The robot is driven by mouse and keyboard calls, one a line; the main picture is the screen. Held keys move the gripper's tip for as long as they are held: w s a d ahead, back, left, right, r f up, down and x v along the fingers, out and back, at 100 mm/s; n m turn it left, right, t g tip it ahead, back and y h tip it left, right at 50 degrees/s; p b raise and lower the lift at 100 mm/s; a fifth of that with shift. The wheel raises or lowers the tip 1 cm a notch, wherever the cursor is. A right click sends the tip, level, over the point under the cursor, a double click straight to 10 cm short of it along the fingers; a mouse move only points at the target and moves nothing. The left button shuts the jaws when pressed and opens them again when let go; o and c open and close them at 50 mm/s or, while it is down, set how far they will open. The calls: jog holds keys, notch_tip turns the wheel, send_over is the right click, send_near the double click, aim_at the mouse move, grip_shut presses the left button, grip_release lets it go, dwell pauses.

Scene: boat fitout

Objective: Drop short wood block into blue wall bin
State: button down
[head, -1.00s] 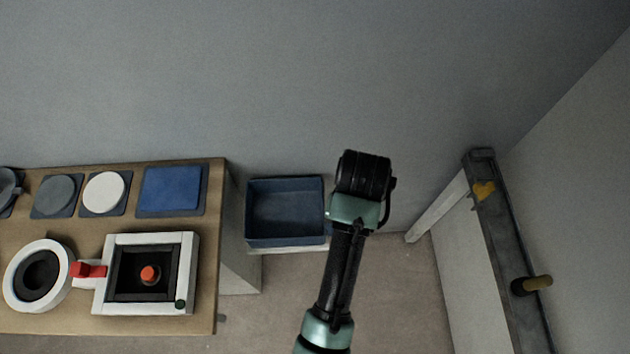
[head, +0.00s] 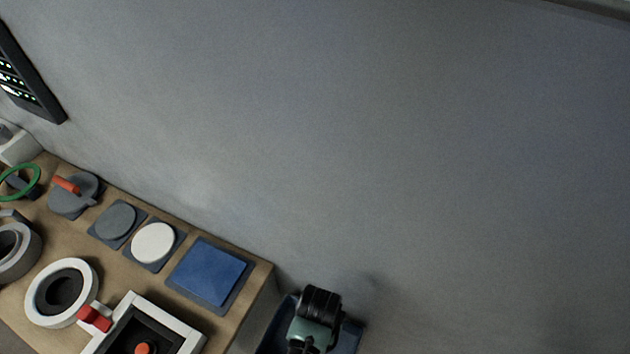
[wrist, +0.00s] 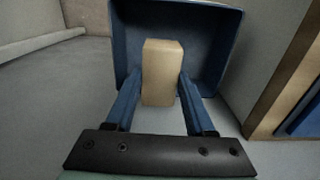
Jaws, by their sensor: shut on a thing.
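The short wood block (wrist: 161,75) is a pale tan piece held between the two blue fingers of my gripper (wrist: 160,88) in the wrist view. The blue wall bin (wrist: 205,45) lies beyond the block in that view, its open inside facing the camera, with the block's upper part in front of it. I cannot tell whether the block is inside the bin's rim. In the head view the bin (head: 350,338) shows only partly at the bottom edge, mostly covered by my wrist. The fingers and block are hidden there.
A wooden bench (head: 255,278) is left of the bin, holding a blue square pad (head: 209,272), round discs and a white-framed box (head: 185,330). A grey wall (head: 400,150) rises behind. The bench edge also shows at right in the wrist view (wrist: 290,75).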

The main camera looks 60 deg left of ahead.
jog(key=shift+s+a+f, duration=0.1)
jog(key=shift+s+f, duration=0.15)
notch_tip(320, 180, down, 6)
jog(key=b, duration=0.6)
jog(key=shift+r, duration=0.1)
jog(key=shift+c, duration=0.9)
grip_release()
notch_tip(320, 180, up, 13)
jog(key=shift+r+p, duration=0.1)
jog(key=shift+p, duration=0.45)
